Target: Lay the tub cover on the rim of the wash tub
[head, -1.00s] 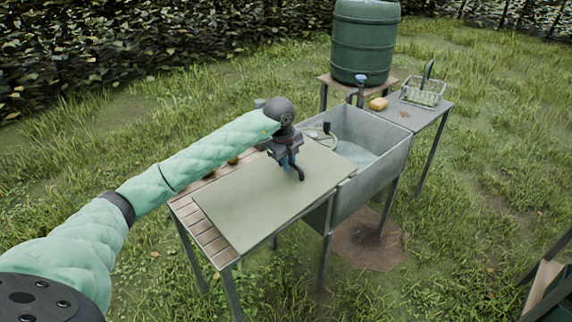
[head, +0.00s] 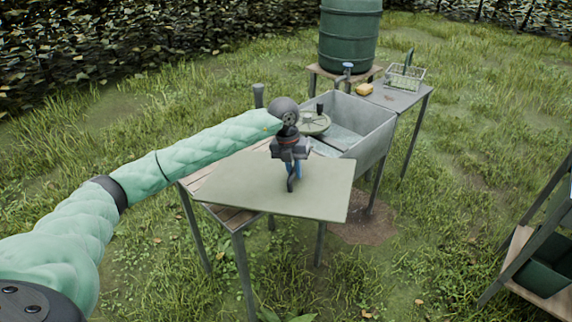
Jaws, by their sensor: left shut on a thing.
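The tub cover is a flat grey-green panel (head: 250,190) over the slatted wooden table, its right part sticking out past the table's front edge. It sits askew to the table; I cannot tell whether it touches the slats. My left gripper (head: 292,180) is shut on the cover near its middle; the fingers hide the part they grip. The wash tub (head: 368,142) is a grey metal basin behind and right of the cover. Its rim is partly hidden by the cover and gripper. My right gripper is not in view.
A round pale-green disc (head: 314,123) with a dark knob sits at the tub's left end. A green barrel (head: 350,38) with a tap stands behind. A rack (head: 525,262) stands at right.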

